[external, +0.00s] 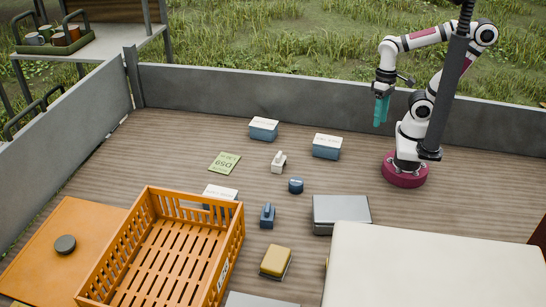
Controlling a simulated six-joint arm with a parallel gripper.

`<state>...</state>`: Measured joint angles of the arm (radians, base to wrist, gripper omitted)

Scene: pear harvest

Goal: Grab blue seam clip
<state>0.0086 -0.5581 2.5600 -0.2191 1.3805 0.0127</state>
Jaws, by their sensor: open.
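A small dark blue piece with a raised top (267,216), which looks like the blue seam clip, sits on the wooden floor just right of the orange crate. A second small blue object (296,186), rounder and squat, sits behind it and to the right; its exact kind is too small to tell. My gripper (379,122) has teal fingers pointing down. It hangs in the air at the upper right, well away from both blue objects. It is open and nothing shows in it.
An orange crate (238,225) stands at front left beside an orange board (62,250). Nearby are a beige clip-like piece (278,162), two blue boxes (263,131) (326,149), a grey case (341,212), a yellow sponge-like block (276,261) and a large white block (430,265).

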